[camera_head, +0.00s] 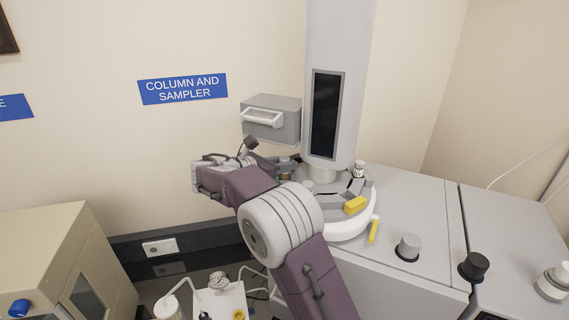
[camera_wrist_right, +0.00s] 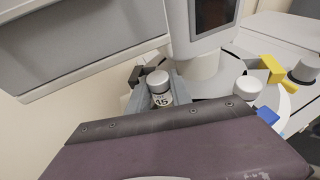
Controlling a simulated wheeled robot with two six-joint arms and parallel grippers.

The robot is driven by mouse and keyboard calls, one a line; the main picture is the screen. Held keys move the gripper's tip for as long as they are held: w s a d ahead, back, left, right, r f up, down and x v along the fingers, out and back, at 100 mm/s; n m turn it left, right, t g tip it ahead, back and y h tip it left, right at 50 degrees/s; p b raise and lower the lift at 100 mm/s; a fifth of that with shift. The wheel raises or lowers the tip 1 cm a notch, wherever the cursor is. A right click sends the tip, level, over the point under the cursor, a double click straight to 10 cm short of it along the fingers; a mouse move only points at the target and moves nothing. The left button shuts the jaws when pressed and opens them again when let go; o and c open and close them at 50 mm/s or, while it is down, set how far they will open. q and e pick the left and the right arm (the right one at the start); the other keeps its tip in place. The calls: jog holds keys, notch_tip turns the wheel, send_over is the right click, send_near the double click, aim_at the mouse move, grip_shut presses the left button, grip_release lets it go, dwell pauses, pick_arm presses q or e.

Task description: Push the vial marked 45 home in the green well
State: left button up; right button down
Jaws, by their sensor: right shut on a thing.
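The vial marked 45 (camera_wrist_right: 161,99) has a pale grey cap and a white label. It stands between the fingers of my right gripper (camera_wrist_right: 158,92), which is shut on it. In the head view my right gripper (camera_head: 286,165) is at the left edge of the round sampler tray (camera_head: 345,227), mostly hidden behind my arm. The green well cannot be made out in the wrist view; the vial's lower end is hidden by my wrist, so I cannot tell how deep it sits. My left gripper is not in view.
A grey column (camera_head: 334,80) rises behind the tray. A grey box with a handle (camera_head: 272,118) is on the wall above my gripper. Another capped vial (camera_head: 358,169), a yellow block (camera_head: 355,205) and, in the wrist view, a blue block (camera_wrist_right: 267,115) are on the tray.

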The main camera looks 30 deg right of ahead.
jog(key=shift+f+b, duration=0.5)
jog(key=shift+f, duration=0.4)
jog(key=c, duration=1.1)
grip_release()
jog(key=shift+a, duration=0.25)
jog(key=b+v, duration=0.3)
jog(key=v, duration=0.5)
jog(key=shift+s+a+r, duration=0.15)
jog(key=shift+a+r, duration=0.05)
jog(key=shift+a, duration=0.1)
jog(key=shift+d, duration=0.15)
